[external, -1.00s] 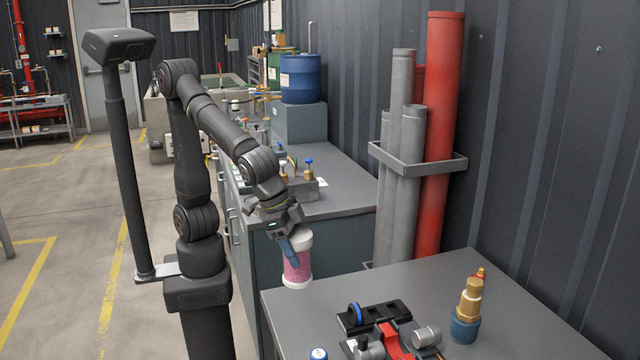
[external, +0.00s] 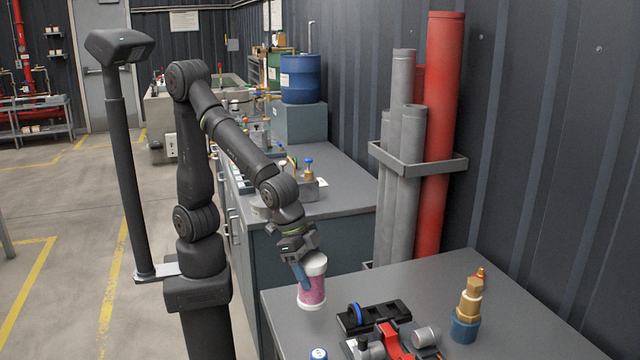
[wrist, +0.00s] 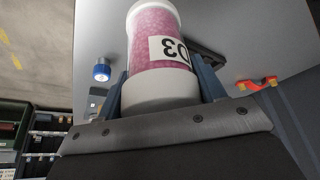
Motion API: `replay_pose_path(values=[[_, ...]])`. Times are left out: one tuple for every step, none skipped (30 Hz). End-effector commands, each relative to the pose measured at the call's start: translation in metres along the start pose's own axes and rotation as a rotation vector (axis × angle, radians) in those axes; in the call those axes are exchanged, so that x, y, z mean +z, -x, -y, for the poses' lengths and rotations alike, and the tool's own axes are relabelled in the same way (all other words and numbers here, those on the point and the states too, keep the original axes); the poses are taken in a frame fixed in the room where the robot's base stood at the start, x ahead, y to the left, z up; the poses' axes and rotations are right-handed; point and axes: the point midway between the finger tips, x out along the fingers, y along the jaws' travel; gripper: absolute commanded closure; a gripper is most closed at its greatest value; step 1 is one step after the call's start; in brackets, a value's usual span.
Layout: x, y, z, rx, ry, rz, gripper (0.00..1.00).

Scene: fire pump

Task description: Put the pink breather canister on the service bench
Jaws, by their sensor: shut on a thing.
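The pink breather canister (external: 313,290) has white ends and pink granules inside. My gripper (external: 306,277) is shut on it, with a blue finger along its side in the external view. The canister is slightly tilted at the left end of the near grey bench (external: 462,281), over its top in the picture. I cannot tell whether its base touches the bench. In the wrist view the canister (wrist: 163,40) sits between both blue fingers, and a white label with dark digits shows.
A black fixture (external: 374,316) with a blue ring and red part (external: 397,341) lies right of the canister. A brass fitting on a blue base (external: 466,318) stands further right. The bench's back middle is clear.

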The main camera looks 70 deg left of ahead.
Motion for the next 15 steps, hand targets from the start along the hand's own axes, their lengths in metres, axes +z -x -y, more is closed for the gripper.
replay_pose_path(values=[[-0.002,-0.004,0.004,0.000,0.003,-0.001,0.69],[-0.003,-0.006,0.006,0.000,0.002,-0.002,0.69],[-0.004,-0.007,0.007,0.000,0.002,-0.002,0.69],[-0.004,-0.009,0.008,0.000,0.002,-0.001,0.69],[-0.003,-0.011,0.009,0.000,0.001,0.000,0.69],[-0.001,-0.016,0.009,0.000,0.001,0.001,0.69],[0.001,-0.020,0.009,0.000,0.000,0.001,0.69],[0.003,-0.024,0.009,0.000,-0.001,0.002,0.69],[0.006,-0.030,0.008,0.000,-0.001,0.002,0.69],[0.007,-0.034,0.008,0.000,-0.001,0.002,0.69],[0.009,-0.038,0.008,0.000,0.000,0.002,0.69],[0.010,-0.041,0.008,0.000,0.000,0.001,0.69],[0.011,-0.043,0.008,0.000,0.001,0.001,0.69],[0.012,-0.045,0.008,0.000,0.001,0.000,0.69],[0.012,-0.045,0.008,0.001,0.001,-0.001,0.69]])
